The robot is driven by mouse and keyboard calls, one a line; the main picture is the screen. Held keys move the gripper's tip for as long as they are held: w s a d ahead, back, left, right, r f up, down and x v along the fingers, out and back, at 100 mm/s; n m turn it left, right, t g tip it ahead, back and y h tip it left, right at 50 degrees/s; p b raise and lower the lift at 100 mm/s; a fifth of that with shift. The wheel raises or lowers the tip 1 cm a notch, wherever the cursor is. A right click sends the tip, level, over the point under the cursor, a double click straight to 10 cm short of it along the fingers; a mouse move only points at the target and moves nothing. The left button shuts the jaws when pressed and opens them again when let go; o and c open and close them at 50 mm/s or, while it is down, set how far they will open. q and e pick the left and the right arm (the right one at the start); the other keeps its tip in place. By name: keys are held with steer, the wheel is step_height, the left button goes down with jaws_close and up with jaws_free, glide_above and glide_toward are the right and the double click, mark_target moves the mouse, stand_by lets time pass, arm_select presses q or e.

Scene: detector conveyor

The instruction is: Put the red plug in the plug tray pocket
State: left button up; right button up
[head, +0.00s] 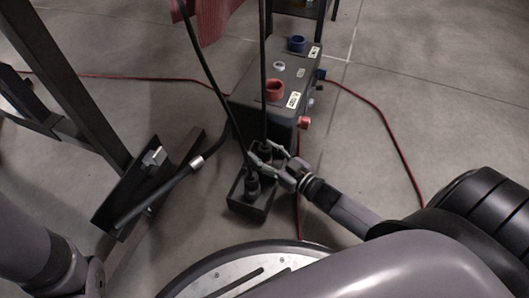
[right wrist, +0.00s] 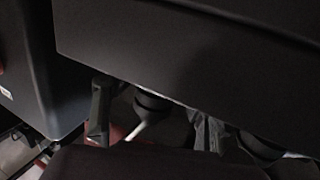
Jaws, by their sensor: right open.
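The black plug tray (head: 236,202) stands on the floor in front of a dark box. Two dark plugs with black cables stand upright at it, a near plug (head: 253,186) in the near pocket and a far plug (head: 265,151) at the far end. I cannot tell which is the red plug, as no red shows on either. My right gripper (head: 262,160) is open, its fingers on either side of the far plug's area; contact is unclear. In the right wrist view a dark round plug-like part (right wrist: 150,101) shows between the fingers. My left gripper is out of view.
The dark box (head: 246,92) has a red socket ring (head: 275,90) and a blue one (head: 297,44) on top. A metal frame (head: 70,85) and a bracket with a lever (head: 150,165) stand at left. Red cables lie on the floor.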

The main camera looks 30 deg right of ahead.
steer(key=shift+r, duration=0.1)
steer(key=shift+s+d+r+p, duration=0.1)
steer(key=shift+s+p, duration=0.15)
steer(key=shift+p, duration=0.05)
steer(key=p+v, duration=0.5)
steer(key=v, duration=0.6)
steer(key=shift+s+p, duration=0.25)
steer(key=shift+p, duration=0.15)
